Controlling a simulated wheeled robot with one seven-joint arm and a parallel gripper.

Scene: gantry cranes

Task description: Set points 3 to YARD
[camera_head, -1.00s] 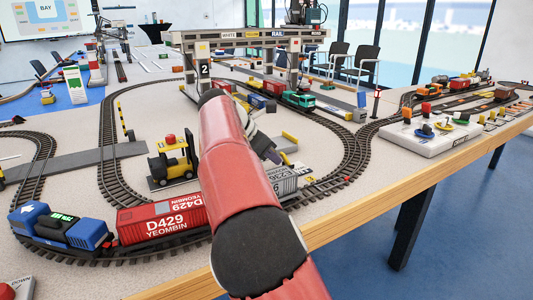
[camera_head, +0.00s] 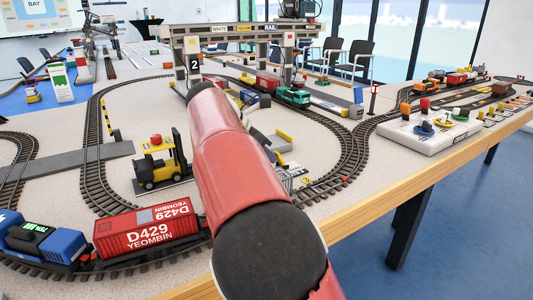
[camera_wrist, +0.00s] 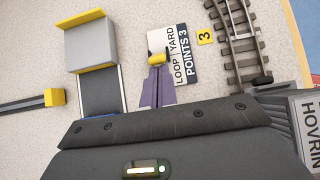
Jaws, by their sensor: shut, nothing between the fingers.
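In the wrist view the points 3 plate (camera_wrist: 186,54) is black and white, lettered LOOP, YARD and POINTS 3. A small lever with a yellow knob (camera_wrist: 157,59) stands at its left edge, near the middle of the LOOP/YARD lettering. I cannot tell which way it leans. My gripper (camera_wrist: 157,70) shows as purple fingers, shut and empty, with the tips right at the knob. Whether they touch it is unclear. In the head view my arm hides the gripper and the lever; part of the plate (camera_head: 296,176) shows beside the arm.
A yellow 3 tag (camera_wrist: 205,37) and track (camera_wrist: 237,45) lie right of the plate. A grey block with yellow edges (camera_wrist: 90,44) stands left. A grey wagon (camera_wrist: 306,125) is close at lower right. The red D429 container (camera_head: 147,230) and yellow forklift (camera_head: 162,162) are left of my arm.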

